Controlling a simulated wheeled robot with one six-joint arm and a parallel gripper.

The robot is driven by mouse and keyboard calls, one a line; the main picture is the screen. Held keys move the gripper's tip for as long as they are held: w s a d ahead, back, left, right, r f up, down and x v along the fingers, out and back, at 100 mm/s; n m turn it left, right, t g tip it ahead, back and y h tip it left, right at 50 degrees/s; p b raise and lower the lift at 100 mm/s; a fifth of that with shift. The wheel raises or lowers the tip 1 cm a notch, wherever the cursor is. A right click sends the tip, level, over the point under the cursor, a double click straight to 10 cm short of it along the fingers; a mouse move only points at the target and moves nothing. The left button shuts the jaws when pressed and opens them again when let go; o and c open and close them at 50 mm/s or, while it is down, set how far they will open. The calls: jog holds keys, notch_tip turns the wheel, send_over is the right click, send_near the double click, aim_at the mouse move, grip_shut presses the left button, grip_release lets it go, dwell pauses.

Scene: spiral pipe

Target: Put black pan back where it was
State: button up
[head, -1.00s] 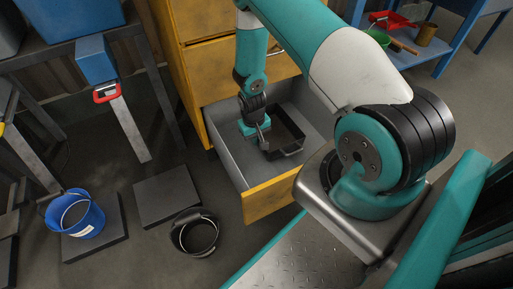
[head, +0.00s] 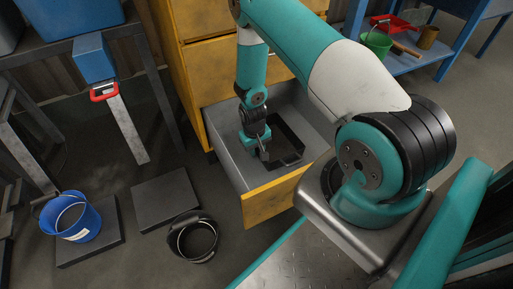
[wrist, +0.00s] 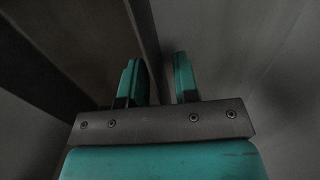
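The black pan (head: 286,135) is a dark rectangular tray with raised walls. It lies in the open grey drawer (head: 228,152) of a yellow cabinet. My gripper (head: 263,156) points down into the drawer at the pan's left side. In the wrist view the two teal fingers (wrist: 160,80) stand apart with a gap between them. The dark pan wall (wrist: 143,30) runs down to the gap beside the left finger. Contact with the wall cannot be told. The fingertips are small in the head view, and my arm covers part of the drawer's back.
A round black bucket (head: 193,240) stands on the floor before the drawer. A blue bucket (head: 80,225) stands on a dark slab at left; another slab (head: 165,198) is bare. The yellow drawer front (head: 268,200) and side walls bound my gripper's room.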

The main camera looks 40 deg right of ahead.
jog(key=a+r+n+y+p, duration=0.15)
jog(key=a+r, duration=0.35)
jog(key=r, duration=0.7)
jog(key=a+r+n+t+y+p, duration=0.1)
jog(key=a+r+p, duration=0.35)
jog(key=r, duration=0.75)
jog(key=a+r+n+y+p, duration=0.1)
jog(key=a+r+n, duration=0.1)
jog(key=a+r, duration=0.75)
jog(key=s+a+r+n, duration=0.2)
jog(key=s+r, duration=0.6)
jog(key=s, duration=0.1)
jog(key=s+a+r+n+y, duration=0.1)
jog(key=s+a+r+n, duration=0.2)
jog(key=s+r, duration=0.6)
jog(key=shift+s+a+g, duration=0.35)
jog(key=shift+s+g, duration=0.05)
jog(key=shift+s, duration=0.3)
jog(key=shift+n+y, duration=0.25)
